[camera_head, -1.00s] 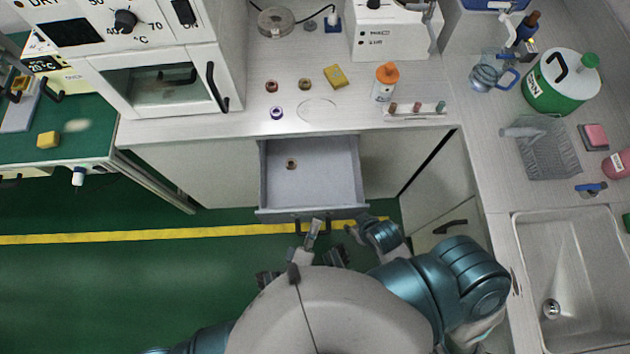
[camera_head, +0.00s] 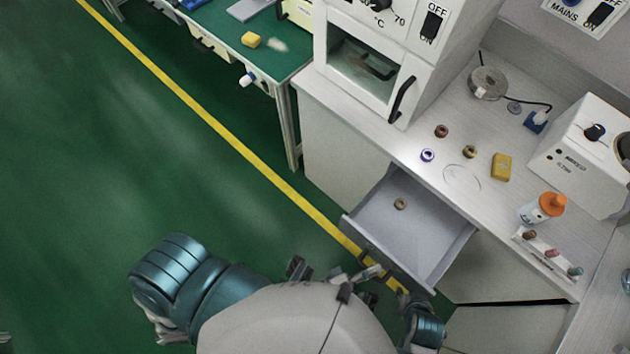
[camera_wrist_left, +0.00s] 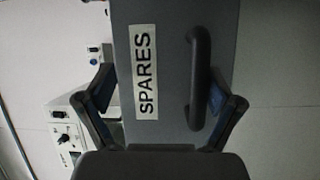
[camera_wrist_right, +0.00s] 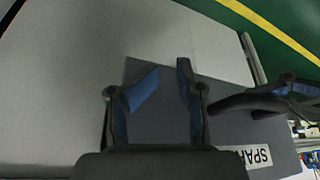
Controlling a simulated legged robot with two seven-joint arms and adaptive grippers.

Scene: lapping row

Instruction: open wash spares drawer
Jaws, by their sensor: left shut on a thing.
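The spares drawer (camera_head: 422,228) stands pulled out from under the bench, with one small brown ring (camera_head: 400,204) inside. Its grey front carries a SPARES label (camera_wrist_left: 146,73) and a black bar handle (camera_wrist_left: 198,78) in the left wrist view. My left gripper (camera_head: 368,272) is at the handle and shut on it; its fingers show on either side of the label and handle in the left wrist view (camera_wrist_left: 165,100). My right gripper (camera_head: 408,300) is beside the drawer's right front corner, its fingers apart and empty in the right wrist view (camera_wrist_right: 168,82).
The bench above bears small rings (camera_head: 441,131), a yellow block (camera_head: 501,167), an orange-capped bottle (camera_head: 542,208) and a rack (camera_head: 545,252). An oven (camera_head: 375,70) stands at its left. The green floor (camera_head: 130,170) left of the drawer is clear.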

